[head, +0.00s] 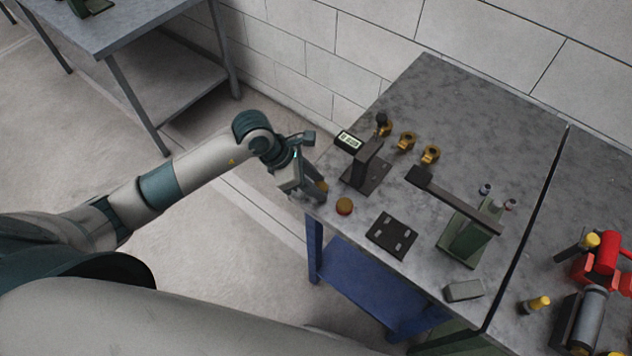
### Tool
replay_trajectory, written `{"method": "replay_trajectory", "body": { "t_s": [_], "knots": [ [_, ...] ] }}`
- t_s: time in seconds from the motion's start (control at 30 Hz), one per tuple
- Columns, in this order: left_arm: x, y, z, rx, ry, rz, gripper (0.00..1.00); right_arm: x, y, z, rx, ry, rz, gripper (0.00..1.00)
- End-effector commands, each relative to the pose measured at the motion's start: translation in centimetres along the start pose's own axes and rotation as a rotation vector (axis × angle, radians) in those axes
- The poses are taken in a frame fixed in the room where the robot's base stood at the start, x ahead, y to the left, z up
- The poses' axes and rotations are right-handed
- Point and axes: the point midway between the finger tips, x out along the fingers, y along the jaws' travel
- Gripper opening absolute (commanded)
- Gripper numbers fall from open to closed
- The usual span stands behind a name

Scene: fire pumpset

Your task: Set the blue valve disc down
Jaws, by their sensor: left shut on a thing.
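My left gripper (317,190) is at the left edge of the grey worktable (400,100), low near its near-left corner. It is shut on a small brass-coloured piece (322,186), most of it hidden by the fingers. This seems to be the valve disc, but I see no blue on it, and cannot tell whether it touches the tabletop. My right gripper is not in view.
A dark stand with a display (366,170) is close behind. Several brass fittings (406,140) stand farther back. A dark plate with slots (391,236), a green lever press (466,238) and a grey block (463,290) are to the right. A red pump part (600,255) is on the adjoining table.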

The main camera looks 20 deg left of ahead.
Motion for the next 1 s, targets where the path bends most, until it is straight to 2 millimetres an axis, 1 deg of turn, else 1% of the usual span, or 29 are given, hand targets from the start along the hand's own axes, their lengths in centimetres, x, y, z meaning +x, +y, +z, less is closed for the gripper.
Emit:
{"method": "replay_trajectory", "body": {
  "t_s": [0.03, 0.07, 0.1, 0.37, 0.53, 0.6, 0.77, 1.0],
  "knots": [
    [0.0, 0.0, 0.0, 0.0, 0.0, 0.0, 0.39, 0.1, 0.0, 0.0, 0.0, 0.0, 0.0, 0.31],
    [0.0, 0.0, 0.0, 0.0, 0.0, 0.0, 0.46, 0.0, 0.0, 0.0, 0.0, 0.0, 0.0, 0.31],
    [0.0, 0.0, 0.0, 0.0, 0.0, 0.0, 0.51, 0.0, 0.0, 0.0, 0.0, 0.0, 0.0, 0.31],
    [0.0, 0.0, 0.0, 0.0, 0.0, 0.0, 0.51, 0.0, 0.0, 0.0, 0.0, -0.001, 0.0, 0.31],
    [-0.3, 0.0, 0.2, 0.0, 0.0, 0.0, 0.51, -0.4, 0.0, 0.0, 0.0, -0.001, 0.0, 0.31],
    [-0.6, 0.1, 0.1, 0.001, -0.001, 0.001, 0.51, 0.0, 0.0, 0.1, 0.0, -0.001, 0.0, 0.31],
    [-2.4, 0.1, 0.0, 0.002, 0.0, 0.002, 0.51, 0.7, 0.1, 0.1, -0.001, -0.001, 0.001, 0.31],
    [-6.6, 0.1, -0.1, 0.003, 0.0, 0.004, 0.51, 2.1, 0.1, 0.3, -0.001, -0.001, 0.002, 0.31]
  ]
}}
